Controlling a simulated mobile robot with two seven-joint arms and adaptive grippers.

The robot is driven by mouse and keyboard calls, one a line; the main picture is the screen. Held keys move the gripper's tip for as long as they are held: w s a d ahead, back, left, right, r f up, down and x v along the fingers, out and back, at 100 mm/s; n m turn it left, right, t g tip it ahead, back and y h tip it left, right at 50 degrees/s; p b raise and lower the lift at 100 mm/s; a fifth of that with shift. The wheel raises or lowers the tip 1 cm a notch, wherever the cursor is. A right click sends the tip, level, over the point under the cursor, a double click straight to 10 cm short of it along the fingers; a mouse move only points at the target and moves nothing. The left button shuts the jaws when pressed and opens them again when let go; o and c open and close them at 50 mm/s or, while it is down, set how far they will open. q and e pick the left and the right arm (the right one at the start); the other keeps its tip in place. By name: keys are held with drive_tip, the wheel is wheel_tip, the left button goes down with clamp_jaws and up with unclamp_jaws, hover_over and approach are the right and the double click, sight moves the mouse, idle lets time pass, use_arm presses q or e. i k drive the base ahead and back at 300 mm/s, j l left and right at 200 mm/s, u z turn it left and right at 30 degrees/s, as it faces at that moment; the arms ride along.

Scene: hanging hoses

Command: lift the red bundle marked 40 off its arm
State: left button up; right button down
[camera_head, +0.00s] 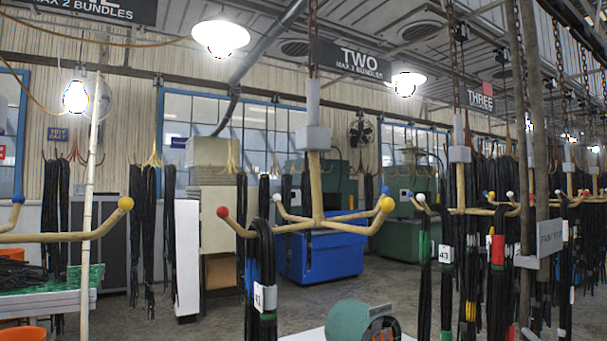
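A black hose bundle with a red band (497,252) hangs from the wooden hanger under sign THREE, at the right. I cannot read a 40 on it. A neighbouring bundle there carries a white tag (446,253) that seems to read 43. Under sign TWO, a wooden hanger (318,205) has arms tipped with red, white, yellow and blue balls. Neither of my grippers is in view.
A blue bin (325,255) stands on the floor behind hanger TWO. A teal round object (350,322) rises at the bottom centre, by a pale surface. A pale pole (91,200) and yellow-tipped arm (70,236) are at the left. A grey post and sign plate (550,237) stand at the right.

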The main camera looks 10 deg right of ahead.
sight(502, 257)
drive_tip(key=z, duration=1.4)
drive_tip(key=u, duration=0.5)
drive_tip(key=i+l+u, duration=0.2)
drive_tip(key=l, duration=0.2)
drive_tip(key=i+l+u, duration=0.2)
drive_tip(key=l, duration=0.25)
drive_tip(key=i+l+u, duration=0.2)
drive_tip(key=l, duration=0.2)
drive_tip(key=l+u, duration=0.2)
drive_tip(key=l, duration=0.25)
drive_tip(key=i+l+u, duration=0.2)
drive_tip(key=l, duration=1.55)
drive_tip(key=i+l+u, duration=0.1)
drive_tip(key=l, duration=1.1)
drive_tip(key=i, duration=0.05)
